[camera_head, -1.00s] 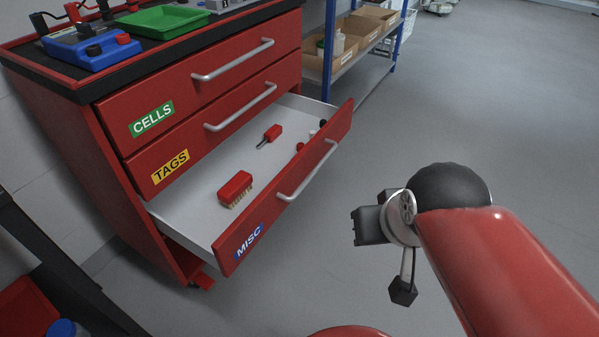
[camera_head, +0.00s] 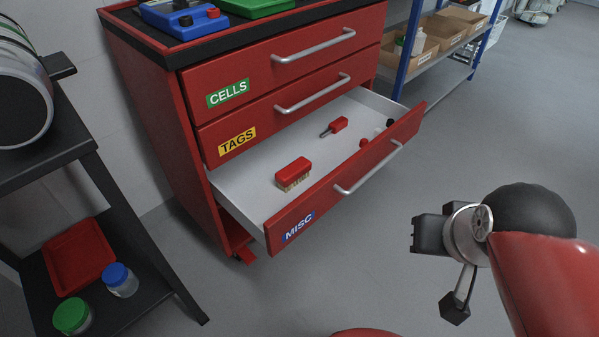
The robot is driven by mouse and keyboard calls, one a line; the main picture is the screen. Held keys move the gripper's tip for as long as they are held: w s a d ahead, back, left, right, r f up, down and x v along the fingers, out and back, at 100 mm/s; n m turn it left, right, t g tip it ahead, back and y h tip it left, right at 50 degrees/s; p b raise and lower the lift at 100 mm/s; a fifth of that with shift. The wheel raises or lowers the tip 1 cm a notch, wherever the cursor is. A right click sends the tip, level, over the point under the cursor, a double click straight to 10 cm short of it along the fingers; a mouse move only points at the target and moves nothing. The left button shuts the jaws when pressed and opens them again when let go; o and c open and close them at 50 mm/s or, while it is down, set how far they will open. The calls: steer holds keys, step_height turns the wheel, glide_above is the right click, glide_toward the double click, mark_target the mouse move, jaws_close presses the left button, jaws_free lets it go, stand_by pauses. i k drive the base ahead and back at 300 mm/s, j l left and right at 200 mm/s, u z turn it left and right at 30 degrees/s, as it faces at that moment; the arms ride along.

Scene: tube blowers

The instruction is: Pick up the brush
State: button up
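The brush (camera_head: 293,173) has a red back and tan bristles. It lies bristles down in the open MISC drawer (camera_head: 245,190), towards its left end. My gripper (camera_head: 428,234) is at the right, outside the drawer and apart from it, to the right of the brush. Its fingers are seen small and from behind, so their opening is unclear. I see nothing held in it.
The drawer also holds a red-handled tool (camera_head: 336,126) and small red and black items. The CELLS and TAGS drawers above are shut. A black stand (camera_head: 150,235) at left bears a red tray (camera_head: 78,256) and jars. Floor (camera_head: 350,255) before the drawer is clear.

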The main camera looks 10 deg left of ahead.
mark_target(293, 173)
steer(key=i+l+u, duration=0.25)
steer(key=i+l, duration=0.2)
steer(key=i+l+u, duration=0.25)
steer(key=i+l, duration=0.15)
steer(key=i+l+u, duration=0.25)
steer(key=l, duration=0.45)
steer(key=i, duration=0.1)
